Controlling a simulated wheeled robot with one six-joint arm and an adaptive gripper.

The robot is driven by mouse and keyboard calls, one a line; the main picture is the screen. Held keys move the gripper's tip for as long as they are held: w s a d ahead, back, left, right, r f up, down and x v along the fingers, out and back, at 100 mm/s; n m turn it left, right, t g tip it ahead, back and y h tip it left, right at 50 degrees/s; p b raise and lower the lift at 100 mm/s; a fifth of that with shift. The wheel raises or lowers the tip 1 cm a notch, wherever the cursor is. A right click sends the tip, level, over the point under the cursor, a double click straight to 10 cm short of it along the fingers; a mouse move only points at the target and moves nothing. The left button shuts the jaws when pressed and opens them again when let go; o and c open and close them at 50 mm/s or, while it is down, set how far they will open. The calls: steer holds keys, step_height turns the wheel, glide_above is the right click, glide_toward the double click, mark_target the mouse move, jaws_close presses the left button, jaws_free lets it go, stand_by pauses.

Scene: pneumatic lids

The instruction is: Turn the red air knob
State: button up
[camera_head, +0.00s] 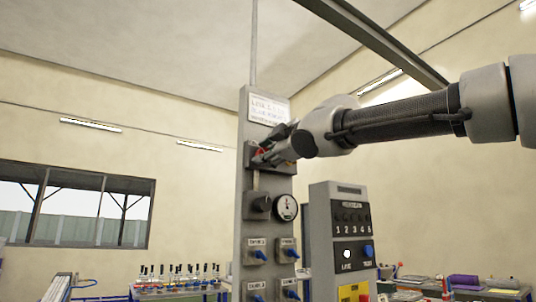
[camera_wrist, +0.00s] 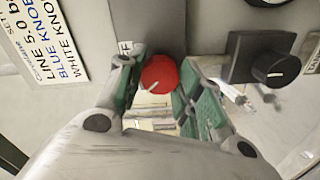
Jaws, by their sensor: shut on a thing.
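The red air knob (camera_wrist: 160,73) is round with a pale pointer line and sits on a grey block on the panel. In the wrist view my gripper (camera_wrist: 162,88) has one green-padded finger on each side of it and is shut on it. In the head view my gripper (camera_head: 268,156) reaches the upper part of the tall grey panel (camera_head: 246,215) from the right. There it hides most of the knob.
Below the knob on the panel are a black knob (camera_head: 259,203), a round gauge (camera_head: 286,207) and several blue-handled valves (camera_head: 260,254). A printed sign (camera_head: 268,109) is above. A grey control box (camera_head: 323,230) stands close on the right.

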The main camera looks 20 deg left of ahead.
steer(key=shift+f+n, duration=0.1)
steer(key=shift+n, duration=0.3)
steer(key=o, duration=1)
steer(key=shift+d, duration=0.1)
steer(key=v, duration=1.2)
